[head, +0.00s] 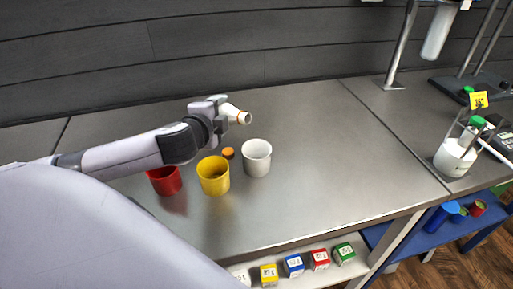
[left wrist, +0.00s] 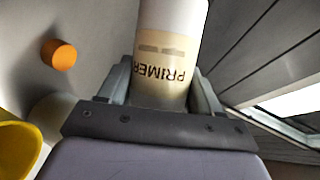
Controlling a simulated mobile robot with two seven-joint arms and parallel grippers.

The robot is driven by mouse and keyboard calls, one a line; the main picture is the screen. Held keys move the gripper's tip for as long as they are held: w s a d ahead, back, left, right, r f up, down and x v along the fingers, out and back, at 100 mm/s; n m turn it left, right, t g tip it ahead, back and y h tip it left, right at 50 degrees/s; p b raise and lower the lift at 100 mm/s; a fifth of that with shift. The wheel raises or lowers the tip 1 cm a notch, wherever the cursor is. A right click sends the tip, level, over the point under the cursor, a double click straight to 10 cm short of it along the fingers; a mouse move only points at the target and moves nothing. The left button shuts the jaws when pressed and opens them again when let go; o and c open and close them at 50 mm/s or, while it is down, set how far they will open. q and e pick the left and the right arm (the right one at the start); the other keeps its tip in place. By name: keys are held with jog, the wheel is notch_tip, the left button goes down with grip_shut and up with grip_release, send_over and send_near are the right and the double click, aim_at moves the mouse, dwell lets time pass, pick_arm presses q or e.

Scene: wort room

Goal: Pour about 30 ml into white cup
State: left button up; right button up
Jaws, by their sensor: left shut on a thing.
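My left gripper (head: 222,108) is shut on a white bottle (head: 233,112), held above the bench behind the white cup. In the left wrist view the bottle (left wrist: 168,65) sits between both fingers, with "PRIMER" reading upside down and a pale cream band. The white cup (head: 256,158) stands upright on the bench, in front of and below the bottle's mouth. Its contents cannot be made out. No stream of liquid shows. My right gripper is not in view.
A yellow cup (head: 213,178) and a red cup (head: 164,180) stand left of the white cup. An orange cap (head: 228,152) lies behind the yellow cup. A white container (head: 455,158) with green-topped items stands far right. The bench right of the white cup is clear.

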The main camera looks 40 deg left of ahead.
pick_arm(q)
jog(key=shift+d+n+h, duration=0.4)
jog(key=shift+n+h, duration=0.1)
jog(key=shift+n, duration=0.3)
jog(key=shift+d+f+n+h, duration=0.2)
jog(key=shift+n+h, duration=0.1)
jog(key=shift+n, duration=0.1)
dwell(1.1)
